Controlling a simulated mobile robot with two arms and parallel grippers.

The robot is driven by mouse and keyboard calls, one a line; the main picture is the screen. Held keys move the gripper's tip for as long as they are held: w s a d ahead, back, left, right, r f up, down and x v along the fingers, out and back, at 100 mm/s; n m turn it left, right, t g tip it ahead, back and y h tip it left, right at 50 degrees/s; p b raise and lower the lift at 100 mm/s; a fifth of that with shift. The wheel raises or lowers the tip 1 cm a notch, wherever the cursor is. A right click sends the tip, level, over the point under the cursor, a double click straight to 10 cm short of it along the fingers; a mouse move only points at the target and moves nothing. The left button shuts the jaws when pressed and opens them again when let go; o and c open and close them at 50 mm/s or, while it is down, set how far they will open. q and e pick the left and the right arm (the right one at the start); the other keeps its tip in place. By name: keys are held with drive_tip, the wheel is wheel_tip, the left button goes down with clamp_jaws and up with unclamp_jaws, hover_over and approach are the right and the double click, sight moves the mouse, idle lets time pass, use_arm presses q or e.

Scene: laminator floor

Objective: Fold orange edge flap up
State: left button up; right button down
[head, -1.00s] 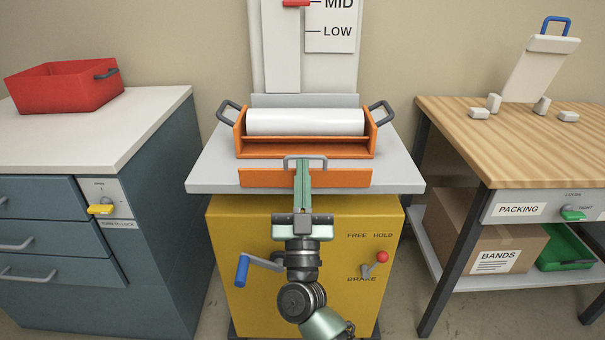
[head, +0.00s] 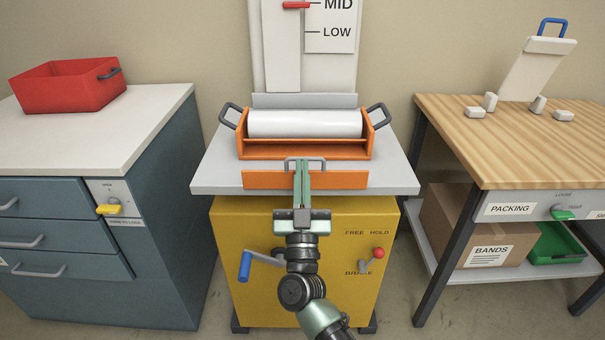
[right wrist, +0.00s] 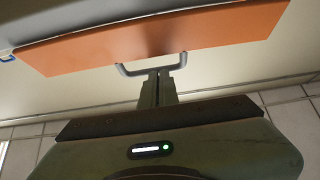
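The orange edge flap (head: 340,180) hangs at the front edge of the grey machine top, below the orange roller frame. It has a grey U-shaped handle (head: 319,161). In the right wrist view the flap (right wrist: 200,32) spans the top, with its handle (right wrist: 125,71) below. My right gripper (head: 303,165) is at the middle of the handle, its two fingers close together. In the right wrist view the fingertips (right wrist: 158,73) overlap the handle bar. I cannot tell whether the bar is between them. My left gripper is not in view.
A white roller (head: 305,123) lies in the orange frame (head: 275,150) on the grey top (head: 215,175). The yellow cabinet (head: 235,215) has a blue-handled crank (head: 245,265) and a red-knobbed brake lever (head: 379,253). A drawer cabinet (head: 160,215) stands left, a packing table (head: 450,130) right.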

drive_tip(key=shift+w+d+r, duration=0.1)
drive_tip(key=shift+d+r, duration=0.05)
drive_tip(key=shift+r, duration=0.25)
